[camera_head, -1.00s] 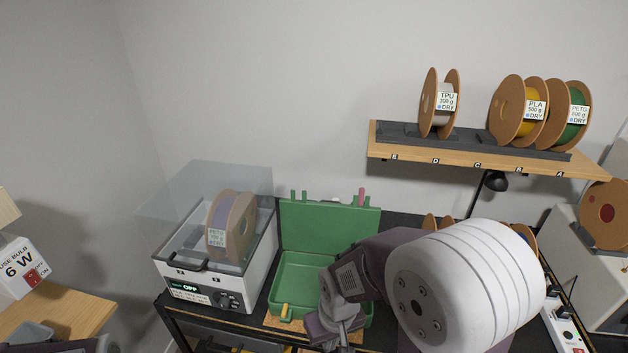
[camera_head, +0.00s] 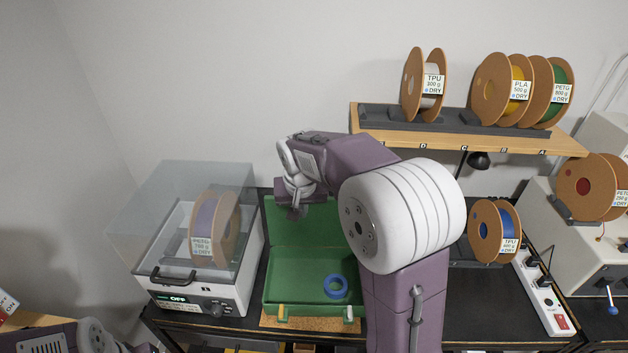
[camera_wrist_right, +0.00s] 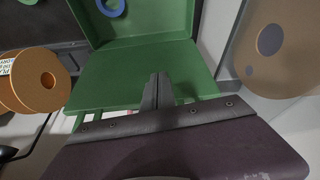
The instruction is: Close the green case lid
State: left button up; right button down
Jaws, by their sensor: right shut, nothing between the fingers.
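The green case (camera_head: 297,283) stands open on the bench, with a blue ring (camera_head: 336,287) in its base. Its green lid (camera_head: 303,225) is raised at the back; it also shows in the right wrist view (camera_wrist_right: 145,65). My right gripper (camera_head: 297,212) is at the lid's upper edge, left of the middle in the head view. In the right wrist view its closed fingers (camera_wrist_right: 157,85) overlap the lid, with nothing between them; contact is unclear. My right arm hides the case's right side. Only links of my left arm show at the bottom left, without its fingers.
A dryer box (camera_head: 200,280) with a clear raised cover and a spool stands close left of the case. A blue spool (camera_head: 494,232) and a power strip (camera_head: 545,296) are to the right. A spool shelf (camera_head: 470,138) hangs above at the right.

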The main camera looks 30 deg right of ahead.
jog(key=w+d+r+m+t+h+p, duration=0.1)
jog(key=w+d+r+p, duration=0.15)
jog(key=r, duration=0.25)
jog(key=w+d+r+m+p, duration=0.1)
jog(key=w+d+r, duration=0.2)
jog(key=d+r, duration=0.15)
jog(key=p+x, duration=0.3)
jog(key=x, duration=0.8)
jog(key=s, duration=0.1)
jog(key=s+a, duration=0.2)
jog(key=shift+s+r, duration=0.1)
jog(key=shift+s, duration=0.15)
jog(key=shift+w+d, duration=0.15)
jog(key=shift+w, duration=0.05)
